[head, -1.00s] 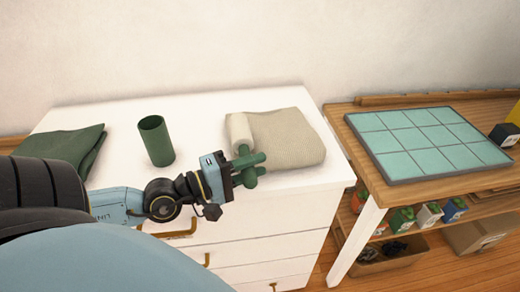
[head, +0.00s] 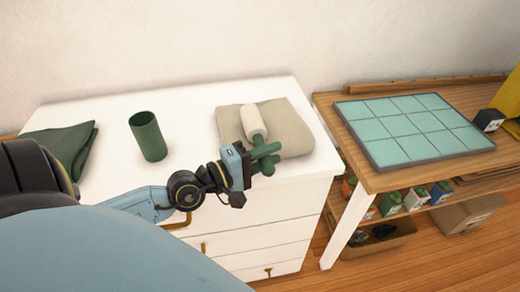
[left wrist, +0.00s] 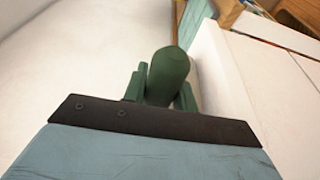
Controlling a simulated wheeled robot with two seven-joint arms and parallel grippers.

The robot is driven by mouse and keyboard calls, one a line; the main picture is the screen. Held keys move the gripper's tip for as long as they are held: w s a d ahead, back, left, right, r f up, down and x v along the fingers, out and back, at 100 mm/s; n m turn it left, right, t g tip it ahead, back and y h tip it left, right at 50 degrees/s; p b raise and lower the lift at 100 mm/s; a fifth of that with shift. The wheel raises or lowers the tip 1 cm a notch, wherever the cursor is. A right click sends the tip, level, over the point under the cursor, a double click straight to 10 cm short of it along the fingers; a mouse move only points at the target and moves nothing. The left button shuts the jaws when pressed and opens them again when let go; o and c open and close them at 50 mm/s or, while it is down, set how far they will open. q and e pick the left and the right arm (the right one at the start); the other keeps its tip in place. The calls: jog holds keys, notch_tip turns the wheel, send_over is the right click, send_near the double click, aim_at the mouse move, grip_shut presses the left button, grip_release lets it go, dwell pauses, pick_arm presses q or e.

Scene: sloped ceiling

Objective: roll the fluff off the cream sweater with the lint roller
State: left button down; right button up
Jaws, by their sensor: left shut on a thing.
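The cream sweater (head: 285,129) lies folded on the white dresser top in the head view. The lint roller (head: 253,121) has a white cylinder and a green handle; its white cylinder is over the sweater, and I cannot tell whether it touches. My left gripper (head: 262,160) is shut on the green handle at the sweater's near edge. In the left wrist view the handle end (left wrist: 168,75) sits between the green fingers (left wrist: 160,95). I cannot make out any fluff on the sweater. My right gripper is not in view.
A green cup (head: 148,137) and a folded dark green cloth (head: 62,145) are on the white dresser (head: 195,115), left of the sweater. A wooden table (head: 380,180) with a teal tiled board (head: 412,130) stands at right. Cartons (head: 415,199) fill its lower shelf.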

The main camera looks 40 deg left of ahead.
pick_arm(q)
jog(key=shift+w+d+p, duration=0.75)
jog(key=shift+w+d, duration=0.45)
jog(key=shift+w, duration=0.25)
jog(key=shift+w+d+f+p, duration=0.15)
jog(key=shift+w+d+p, duration=0.3)
jog(key=shift+w+d, duration=0.75)
jog(key=shift+p+x, duration=0.4)
jog(key=shift+x, duration=0.75)
jog(key=shift+w+d+p, duration=0.45)
jog(key=shift+w+d, duration=0.95)
jog(key=shift+w, duration=0.15)
notch_tip(320, 180, up, 8)
jog(key=p, duration=0.8)
jog(key=shift+r, duration=0.25)
